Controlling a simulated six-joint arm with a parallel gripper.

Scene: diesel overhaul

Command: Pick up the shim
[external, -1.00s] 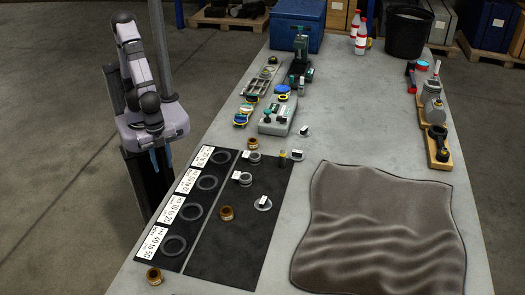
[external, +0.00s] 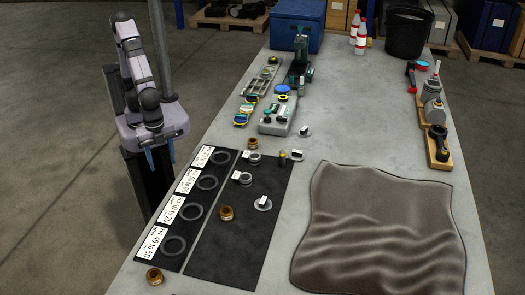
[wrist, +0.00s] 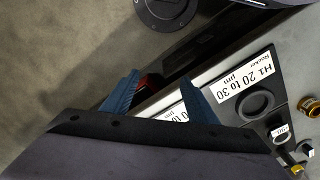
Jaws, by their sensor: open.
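My gripper (external: 161,156) is open and empty, beside the bench's left edge and well apart from the discs. Its two blue fingers also show spread in the wrist view (wrist: 160,84), with a tagged piece (wrist: 279,132) at the right.
A dark strip with labelled cards (external: 188,182) and dark rings (external: 190,212) runs along the left edge. Brass-coloured bushings (external: 227,213) stand nearby. A brown cloth (external: 380,230) covers the right. A grey box (external: 277,122) and green device (external: 300,70) stand farther back.

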